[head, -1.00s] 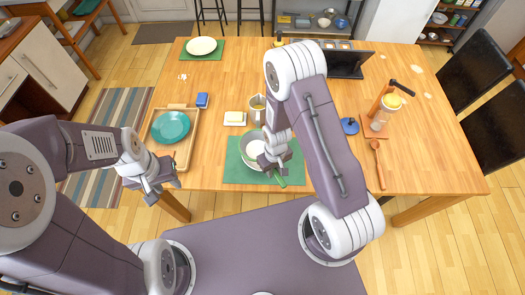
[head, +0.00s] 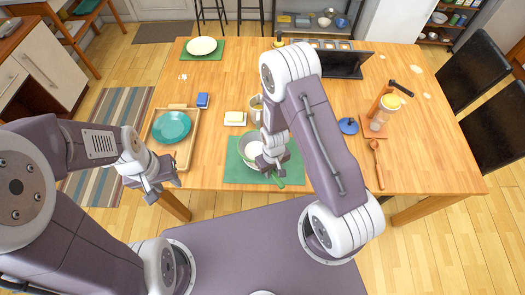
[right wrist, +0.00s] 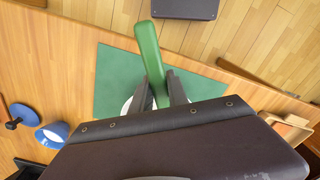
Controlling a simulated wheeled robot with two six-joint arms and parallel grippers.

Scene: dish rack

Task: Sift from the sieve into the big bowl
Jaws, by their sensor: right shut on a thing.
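My right gripper (head: 271,165) is shut on the green handle (head: 278,181) of the sieve, above the green mat at the table's near edge. The handle (right wrist: 150,65) stands between the two fingers in the right wrist view. The pale round sieve (head: 254,151) shows beside the gripper, over or inside the big bowl (head: 246,161); I cannot tell whether they touch. The gripper and arm hide part of both. What the sieve holds is unclear. My left gripper (head: 162,187) is apart from these, near the table's front edge by the tray, with its fingers spread and empty.
A wooden tray (head: 184,153) with a teal plate (head: 171,127) lies left of the green mat (head: 232,174). A butter dish (head: 235,118) and a cup (head: 257,106) stand behind the bowl. A wooden spoon (head: 377,164) and a blue item (head: 348,126) lie to the right.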

